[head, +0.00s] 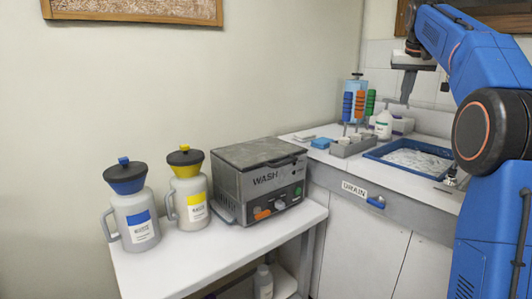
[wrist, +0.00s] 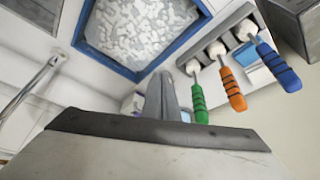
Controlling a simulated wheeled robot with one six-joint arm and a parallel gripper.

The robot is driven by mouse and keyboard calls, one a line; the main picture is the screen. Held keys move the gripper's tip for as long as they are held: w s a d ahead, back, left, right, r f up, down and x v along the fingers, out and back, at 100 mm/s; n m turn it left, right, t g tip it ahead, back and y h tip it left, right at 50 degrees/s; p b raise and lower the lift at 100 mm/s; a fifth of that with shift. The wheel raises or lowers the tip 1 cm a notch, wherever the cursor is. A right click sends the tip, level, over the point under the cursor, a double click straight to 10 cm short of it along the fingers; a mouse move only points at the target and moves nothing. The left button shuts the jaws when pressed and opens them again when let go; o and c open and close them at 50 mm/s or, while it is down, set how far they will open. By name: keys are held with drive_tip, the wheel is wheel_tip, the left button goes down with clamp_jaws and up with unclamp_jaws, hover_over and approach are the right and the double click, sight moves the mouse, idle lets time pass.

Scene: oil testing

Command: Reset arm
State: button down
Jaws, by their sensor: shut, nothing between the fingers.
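My blue arm (head: 490,130) stands at the right of the head view, bent over the counter. My gripper (head: 407,88) hangs at its end, pointing down above the counter, behind and above the blue-rimmed basin. Its fingers are shut and empty. In the wrist view the gripper (wrist: 163,95) shows as a grey tip at the middle, with nothing held. It is apart from the tools and the basin.
The blue-rimmed basin (head: 376,156) holds white pieces. Blue, orange (head: 360,104) and green-handled tools stand in a grey rack (head: 353,148). A white bottle (head: 384,124) stands behind. The wash machine (head: 262,178), yellow-topped jug (head: 188,190) and blue-topped jug (head: 133,208) stand on the left table.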

drive_tip(key=s+a+f+n, duration=0.1)
drive_tip(key=s+a+f, duration=0.25)
drive_tip(key=s, duration=0.45)
drive_tip(key=s+a+f, duration=0.3)
drive_tip(key=s+a, duration=0.2)
drive_tip(key=s, duration=0.3)
drive_tip(key=s+a+f+n, duration=0.1)
drive_tip(key=s+a+f, duration=0.3)
drive_tip(key=s, duration=0.3)
drive_tip(key=s+a+f+n, duration=0.1)
drive_tip(key=s+a+f, duration=0.1)
drive_tip(key=s+f, duration=1.1)
drive_tip(key=s+a+f+y, duration=0.1)
drive_tip(key=s+a+f, duration=0.2)
drive_tip(key=s+f, duration=1)
drive_tip(key=shift+a+n, duration=0.25)
drive_tip(key=shift+n, duration=0.15)
